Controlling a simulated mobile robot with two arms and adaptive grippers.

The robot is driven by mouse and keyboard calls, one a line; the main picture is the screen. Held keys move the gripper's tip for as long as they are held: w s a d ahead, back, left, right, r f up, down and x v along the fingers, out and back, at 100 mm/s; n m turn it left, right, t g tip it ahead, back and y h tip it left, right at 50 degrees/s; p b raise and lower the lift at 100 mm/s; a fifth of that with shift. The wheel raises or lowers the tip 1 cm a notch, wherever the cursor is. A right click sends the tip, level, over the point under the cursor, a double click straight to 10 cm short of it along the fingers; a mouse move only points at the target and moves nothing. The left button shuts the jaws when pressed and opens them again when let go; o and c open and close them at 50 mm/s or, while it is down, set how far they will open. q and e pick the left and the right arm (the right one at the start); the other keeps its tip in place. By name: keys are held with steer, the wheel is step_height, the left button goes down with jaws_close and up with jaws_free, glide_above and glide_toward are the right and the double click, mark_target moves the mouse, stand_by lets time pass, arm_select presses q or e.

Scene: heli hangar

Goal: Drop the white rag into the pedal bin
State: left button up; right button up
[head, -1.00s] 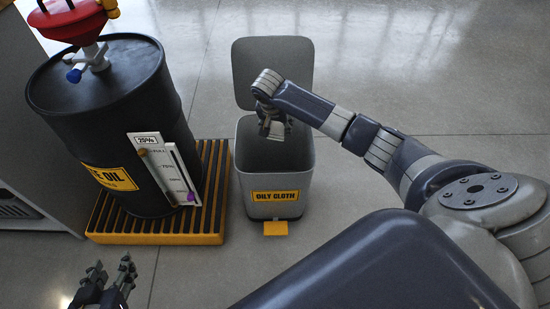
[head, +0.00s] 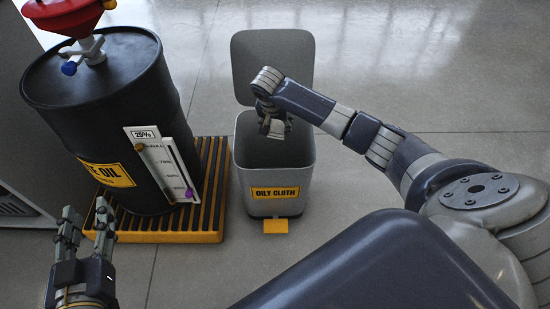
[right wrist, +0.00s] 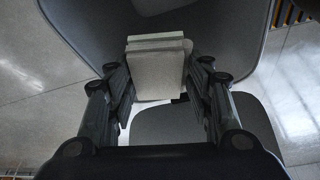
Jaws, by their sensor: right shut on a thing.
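The pedal bin (head: 250,207) is grey, with a yellow "OILY CLOTH" label and a yellow pedal at its foot. Its lid (head: 272,60) stands up, so the bin is open. My right gripper (head: 273,128) is over the mouth of the bin. In the right wrist view the fingers (right wrist: 158,85) are shut on the white rag (right wrist: 157,72), a folded pale block. The rag shows only as a small pale patch in the head view. My left gripper (head: 86,232) is at the lower left, fingers apart and empty, pointing up.
A black oil drum (head: 110,100) with a red funnel (head: 65,15) and a white level gauge (head: 164,165) stands left of the bin on a yellow-edged slatted pallet (head: 200,237). A grey cabinet (head: 25,130) is at the far left. Floor right of the bin is clear.

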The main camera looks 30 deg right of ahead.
steer(key=o, duration=1)
steer(key=v, duration=1.2)
